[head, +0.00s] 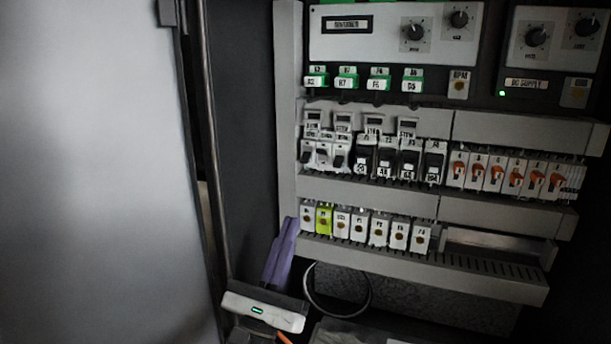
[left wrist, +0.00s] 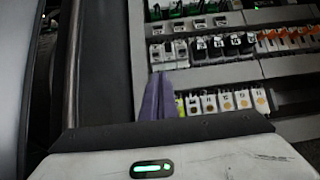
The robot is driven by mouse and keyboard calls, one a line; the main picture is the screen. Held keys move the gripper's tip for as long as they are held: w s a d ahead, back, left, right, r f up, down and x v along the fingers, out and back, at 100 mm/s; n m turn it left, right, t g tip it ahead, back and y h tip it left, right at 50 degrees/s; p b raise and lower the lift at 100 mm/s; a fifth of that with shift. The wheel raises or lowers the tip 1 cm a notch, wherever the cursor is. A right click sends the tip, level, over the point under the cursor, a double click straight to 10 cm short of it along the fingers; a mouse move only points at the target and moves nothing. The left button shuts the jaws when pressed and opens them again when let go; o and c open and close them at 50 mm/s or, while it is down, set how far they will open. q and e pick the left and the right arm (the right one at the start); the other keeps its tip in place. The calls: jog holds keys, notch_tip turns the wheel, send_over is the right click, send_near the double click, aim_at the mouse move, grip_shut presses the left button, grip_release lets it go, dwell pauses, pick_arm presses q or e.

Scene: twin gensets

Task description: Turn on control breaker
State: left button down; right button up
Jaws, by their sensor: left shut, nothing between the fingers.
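A row of breakers sits in the middle of the open cabinet in the head view. It has white-bodied breakers with dark levers (head: 324,153) at the left, black breakers (head: 387,160) in the middle and orange-lever breakers (head: 515,175) at the right. Their labels are too small to tell which is the control breaker. My left gripper (head: 290,222) has purple fingers, shut and empty, below and left of the row, near the lower terminal row. In the left wrist view its fingers (left wrist: 160,84) overlap the panel just below the white breakers (left wrist: 162,54). My right gripper is not in view.
A row of terminal blocks (head: 360,228), one yellow-green, lies below the breakers. Controller units with knobs (head: 395,38) are above. A large pale door (head: 95,170) fills the left. A cable loop (head: 338,312) hangs below the panel.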

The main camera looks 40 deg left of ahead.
pick_arm(q)
jog(key=p, duration=0.2)
send_near(311, 163)
jog(key=x, duration=0.5)
jog(key=shift+w+a+r, duration=0.1)
jog(key=shift+w+r, duration=0.2)
jog(key=shift+w, duration=0.15)
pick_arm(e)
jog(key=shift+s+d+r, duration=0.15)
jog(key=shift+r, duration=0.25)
